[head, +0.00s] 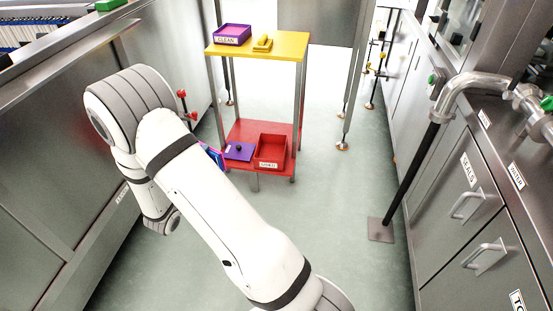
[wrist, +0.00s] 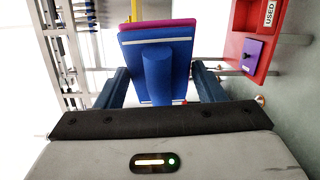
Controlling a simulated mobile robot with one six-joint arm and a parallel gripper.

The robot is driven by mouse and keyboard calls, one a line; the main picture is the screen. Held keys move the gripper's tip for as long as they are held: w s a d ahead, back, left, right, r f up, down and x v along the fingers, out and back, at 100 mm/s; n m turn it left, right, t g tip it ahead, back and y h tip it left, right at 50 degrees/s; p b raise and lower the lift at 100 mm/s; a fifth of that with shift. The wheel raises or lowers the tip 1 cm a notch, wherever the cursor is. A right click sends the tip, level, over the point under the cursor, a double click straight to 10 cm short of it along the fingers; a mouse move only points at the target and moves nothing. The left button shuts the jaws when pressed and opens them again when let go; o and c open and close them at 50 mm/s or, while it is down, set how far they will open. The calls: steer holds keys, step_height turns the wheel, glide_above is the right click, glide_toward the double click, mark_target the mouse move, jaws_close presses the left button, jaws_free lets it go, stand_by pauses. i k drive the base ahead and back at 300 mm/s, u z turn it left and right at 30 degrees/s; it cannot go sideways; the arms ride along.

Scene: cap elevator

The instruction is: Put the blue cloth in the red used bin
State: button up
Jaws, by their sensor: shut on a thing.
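The blue cloth (wrist: 132,62) shows in the wrist view as a flat blue pad with a pale stripe, a magenta edge and a thick blue grip piece. My gripper (wrist: 160,78) is shut on that grip piece, one finger at each side. In the head view a small part of the cloth (head: 213,156) shows past my arm, left of the lower shelf; my arm hides the gripper there. The red used bin (head: 258,164) sits on the right of the red lower shelf. Its labelled part (wrist: 268,14) shows at the top right of the wrist view.
A purple lid (head: 238,151) with a black knob lies left of the bin. Above is the yellow shelf (head: 285,45), with a purple clean bin (head: 232,34) and a yellow item (head: 262,43). Steel cabinets flank the aisle. A pipe post (head: 410,180) stands right; the floor between is clear.

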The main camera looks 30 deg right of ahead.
mark_target(271, 156)
steer(key=z, duration=0.85)
steer(key=i, duration=1)
steer(key=z, duration=0.05)
